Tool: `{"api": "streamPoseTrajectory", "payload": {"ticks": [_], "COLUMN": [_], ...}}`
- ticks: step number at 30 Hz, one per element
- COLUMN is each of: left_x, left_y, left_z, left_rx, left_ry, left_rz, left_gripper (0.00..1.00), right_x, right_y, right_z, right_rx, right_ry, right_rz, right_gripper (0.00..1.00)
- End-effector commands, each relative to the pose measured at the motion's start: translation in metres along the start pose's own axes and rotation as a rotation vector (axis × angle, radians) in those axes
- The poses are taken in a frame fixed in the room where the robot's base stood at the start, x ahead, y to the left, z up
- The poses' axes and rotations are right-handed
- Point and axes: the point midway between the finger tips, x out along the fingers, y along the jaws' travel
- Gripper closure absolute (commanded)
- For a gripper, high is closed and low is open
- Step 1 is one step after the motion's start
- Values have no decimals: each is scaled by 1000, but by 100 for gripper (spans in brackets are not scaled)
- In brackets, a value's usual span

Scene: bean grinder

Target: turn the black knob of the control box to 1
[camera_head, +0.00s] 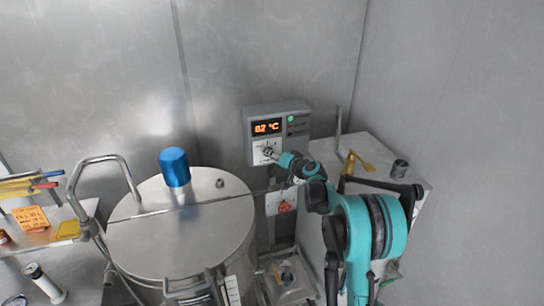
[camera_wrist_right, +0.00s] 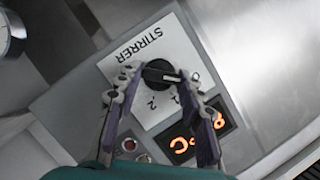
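The grey control box (camera_head: 277,116) is on the back wall, with an orange display (camera_head: 267,127) and a white label plate. In the right wrist view its black knob (camera_wrist_right: 157,72) sits on the plate marked STIRRER, with digits 1 and 2 nearby. The knob's white pointer line points right in that view. My right gripper (camera_wrist_right: 159,76) is at the box, its two fingers apart with the knob between their tips. I cannot tell whether the tips touch it. In the head view the gripper (camera_head: 270,155) partly hides the knob. My left gripper is not in view.
A large steel vessel (camera_head: 160,248) with a blue cylinder (camera_head: 174,167) on its lid stands left of the box. A metal cabinet (camera_head: 375,158) stands right, with yellow items on top. A red-tagged plate (camera_head: 275,197) is below the box. A side table (camera_head: 75,258) is far left.

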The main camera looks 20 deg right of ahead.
Motion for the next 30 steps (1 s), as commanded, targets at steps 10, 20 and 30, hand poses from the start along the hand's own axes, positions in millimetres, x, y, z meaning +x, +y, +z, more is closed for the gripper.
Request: {"api": "streamPoseTrajectory", "payload": {"ticks": [10, 20, 30], "left_x": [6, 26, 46], "left_y": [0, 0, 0], "left_z": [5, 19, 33], "left_rx": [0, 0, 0], "left_ry": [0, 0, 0], "left_rz": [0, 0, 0], "left_gripper": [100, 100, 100], "right_x": [0, 1, 1], "right_y": [3, 6, 8], "right_z": [1, 3, 3], "right_rx": [58, 278, 531], "right_ry": [1, 0, 0], "right_rz": [-23, -115, -220], "right_gripper": [91, 91, 91]}}
